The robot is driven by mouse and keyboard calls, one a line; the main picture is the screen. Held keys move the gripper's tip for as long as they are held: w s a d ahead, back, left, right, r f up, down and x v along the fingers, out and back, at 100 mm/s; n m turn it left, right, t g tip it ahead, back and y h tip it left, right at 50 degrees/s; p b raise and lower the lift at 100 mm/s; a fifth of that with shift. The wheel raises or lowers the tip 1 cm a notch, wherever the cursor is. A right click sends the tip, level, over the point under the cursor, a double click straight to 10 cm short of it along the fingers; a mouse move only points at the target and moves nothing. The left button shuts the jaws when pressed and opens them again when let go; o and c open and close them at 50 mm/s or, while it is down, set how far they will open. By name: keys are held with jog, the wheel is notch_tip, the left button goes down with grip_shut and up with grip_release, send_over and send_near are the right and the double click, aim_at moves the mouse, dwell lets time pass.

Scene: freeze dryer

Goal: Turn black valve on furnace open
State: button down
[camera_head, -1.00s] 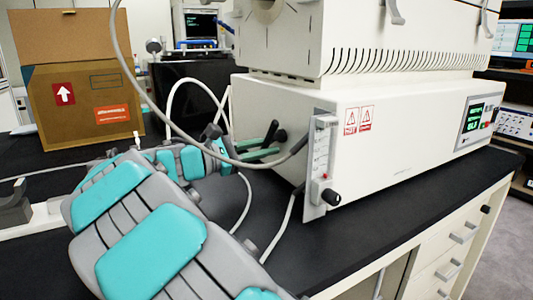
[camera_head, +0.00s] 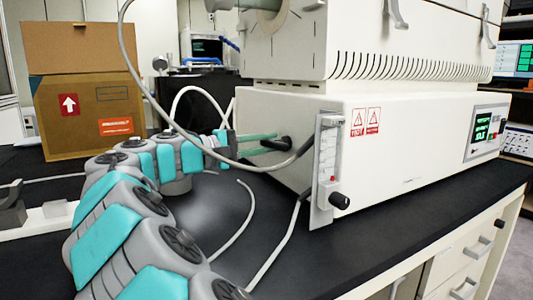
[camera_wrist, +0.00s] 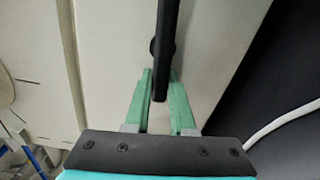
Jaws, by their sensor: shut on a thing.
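The black valve (camera_head: 284,143) is on the left side wall of the white furnace (camera_head: 420,125). In the wrist view its long black handle (camera_wrist: 168,35) runs down between the two green fingers of my gripper (camera_wrist: 162,82). My gripper also shows in the head view (camera_head: 268,142), reaching the valve from the left. It is shut on the valve handle, with one finger on each side. In the head view the fingers and the grey hose partly hide the valve, so its exact angle is hard to read there.
A grey hose (camera_head: 165,120) loops in front of my gripper to the flow meter panel (camera_head: 325,165). That panel has another black knob (camera_head: 340,200). A cardboard box (camera_head: 90,115) stands at the back left. White tubes (camera_head: 238,225) lie on the black bench.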

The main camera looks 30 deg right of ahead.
jog(key=shift+r+m+b, duration=0.1)
jog(key=shift+m+b, duration=0.2)
jog(key=shift+m, duration=0.3)
jog(key=shift+r, duration=0.1)
jog(key=c, duration=0.8)
grip_release()
jog(key=shift+o, duration=0.2)
jog(key=shift+a, duration=0.1)
jog(key=a+p, duration=0.1)
jog(key=a, duration=0.6)
jog(key=shift+s+a+p, duration=0.2)
jog(key=shift+a+p, duration=0.1)
jog(key=shift+p, duration=0.1)
